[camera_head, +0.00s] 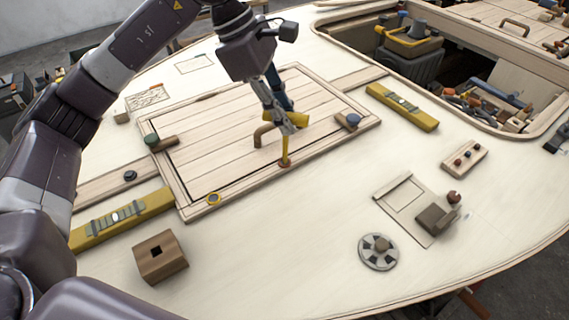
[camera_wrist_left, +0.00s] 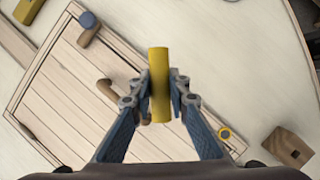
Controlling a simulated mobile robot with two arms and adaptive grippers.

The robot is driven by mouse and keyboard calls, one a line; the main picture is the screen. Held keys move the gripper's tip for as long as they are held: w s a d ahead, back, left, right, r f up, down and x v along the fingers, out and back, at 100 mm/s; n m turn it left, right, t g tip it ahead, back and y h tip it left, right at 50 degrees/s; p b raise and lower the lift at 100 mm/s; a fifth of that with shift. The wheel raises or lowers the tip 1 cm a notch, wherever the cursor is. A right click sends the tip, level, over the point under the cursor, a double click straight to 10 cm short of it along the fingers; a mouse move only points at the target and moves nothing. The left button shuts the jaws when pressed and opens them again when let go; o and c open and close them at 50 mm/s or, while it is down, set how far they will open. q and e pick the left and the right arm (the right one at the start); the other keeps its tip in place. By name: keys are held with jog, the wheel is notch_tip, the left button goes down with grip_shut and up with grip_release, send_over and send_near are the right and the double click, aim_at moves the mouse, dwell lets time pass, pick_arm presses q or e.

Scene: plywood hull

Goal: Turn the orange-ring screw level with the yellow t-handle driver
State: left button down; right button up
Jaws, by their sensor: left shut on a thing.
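My left gripper (camera_head: 287,124) is shut on the crossbar of the yellow t-handle driver (camera_head: 284,147). In the left wrist view the yellow crossbar (camera_wrist_left: 159,60) sits between the two fingers (camera_wrist_left: 160,92). The driver's shaft points down, close to upright, and its tip meets the orange-ring screw (camera_head: 284,164) on the front frame of the plank hatch. The tip hides the screw head, so I cannot tell how it sits. A yellow-ring screw (camera_head: 213,199) is at the frame's front left corner; it also shows in the left wrist view (camera_wrist_left: 225,133). My right gripper is not in view.
The hatch (camera_head: 215,135) carries a brown handle (camera_head: 262,133) just left of the driver and turn-latches (camera_head: 347,121) at its sides. A brown block (camera_head: 160,257) with a square hole stands front left. The front middle deck is clear; an opening lies back right.

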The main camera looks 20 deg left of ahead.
pick_arm(q)
jog(key=shift+f, duration=0.1)
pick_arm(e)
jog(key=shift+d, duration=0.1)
pick_arm(q)
jog(key=n+t+b, duration=0.1)
jog(key=n, duration=0.2)
jog(key=shift+n, duration=0.3)
jog(key=shift+n+t+y, duration=0.4)
jog(key=shift+n, duration=0.3)
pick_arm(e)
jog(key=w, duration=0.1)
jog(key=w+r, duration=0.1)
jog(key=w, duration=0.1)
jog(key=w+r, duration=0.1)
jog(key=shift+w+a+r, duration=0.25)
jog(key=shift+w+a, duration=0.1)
pick_arm(q)
jog(key=shift+a+r, duration=0.1)
jog(key=shift+r, duration=0.5)
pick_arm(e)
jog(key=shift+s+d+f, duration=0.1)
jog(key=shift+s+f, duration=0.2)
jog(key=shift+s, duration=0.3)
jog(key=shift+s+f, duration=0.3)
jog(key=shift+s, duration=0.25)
